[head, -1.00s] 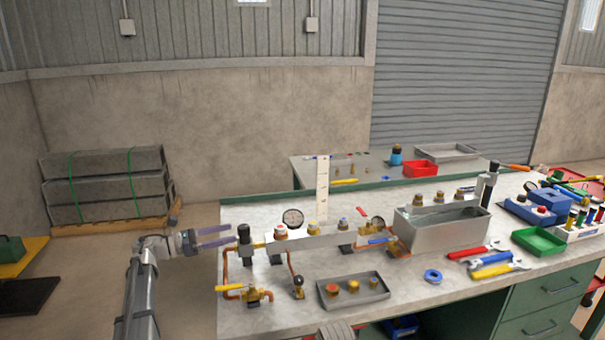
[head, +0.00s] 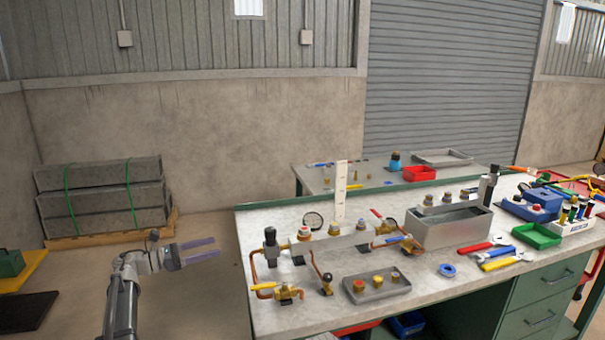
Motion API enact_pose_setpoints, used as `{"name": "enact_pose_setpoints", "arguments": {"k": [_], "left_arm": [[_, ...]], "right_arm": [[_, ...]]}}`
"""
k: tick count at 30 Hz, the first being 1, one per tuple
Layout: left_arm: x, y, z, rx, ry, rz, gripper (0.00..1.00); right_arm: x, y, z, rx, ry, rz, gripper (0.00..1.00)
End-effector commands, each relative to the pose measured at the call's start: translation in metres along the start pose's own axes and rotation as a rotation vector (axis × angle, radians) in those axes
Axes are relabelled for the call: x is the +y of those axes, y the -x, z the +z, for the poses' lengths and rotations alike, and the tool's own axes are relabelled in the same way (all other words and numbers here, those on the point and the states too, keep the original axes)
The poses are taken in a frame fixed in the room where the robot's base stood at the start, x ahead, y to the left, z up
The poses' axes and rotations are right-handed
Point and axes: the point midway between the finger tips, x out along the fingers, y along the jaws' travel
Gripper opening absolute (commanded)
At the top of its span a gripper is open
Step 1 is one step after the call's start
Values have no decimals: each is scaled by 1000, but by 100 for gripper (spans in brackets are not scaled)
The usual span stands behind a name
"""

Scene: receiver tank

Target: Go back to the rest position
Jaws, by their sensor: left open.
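My left gripper (head: 203,250) is in the head view at the left, in the air beside the left edge of the workbench (head: 335,314). Its two purple-grey fingers point right and are apart, with nothing between them. It is clear of the pipe assembly (head: 347,241) on the bench, which has gauges, a black-capped fitting and yellow-handled and red-handled valves. My right gripper is not in view.
On the bench are a grey tray (head: 402,291) of brass fittings, a metal tank (head: 452,232), wrenches (head: 497,253), a blue tape ring (head: 447,270) and a green bin (head: 537,235). Strapped grey blocks (head: 104,194) stand on a pallet at the left. Open floor lies between.

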Motion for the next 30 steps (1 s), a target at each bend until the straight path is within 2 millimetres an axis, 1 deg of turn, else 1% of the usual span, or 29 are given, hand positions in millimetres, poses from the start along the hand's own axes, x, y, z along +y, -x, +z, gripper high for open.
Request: {"name": "enact_pose_setpoints", "arguments": {"k": [11,16,20,23,26,28,30], "left_arm": [[14,-15,20,-103,100,142,78],[25,-21,34,-189,190,247,78],[36,-22,47,-284,294,349,78],[45,-20,56,-383,408,445,78],[54,-13,62,-520,573,563,78],[60,-3,60,-633,717,654,78],[64,9,53,-748,871,742,78]], "right_arm": [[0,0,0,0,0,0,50],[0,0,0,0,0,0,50],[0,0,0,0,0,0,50],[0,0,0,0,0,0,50],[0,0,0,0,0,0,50],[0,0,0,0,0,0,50],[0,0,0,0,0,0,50]]}}
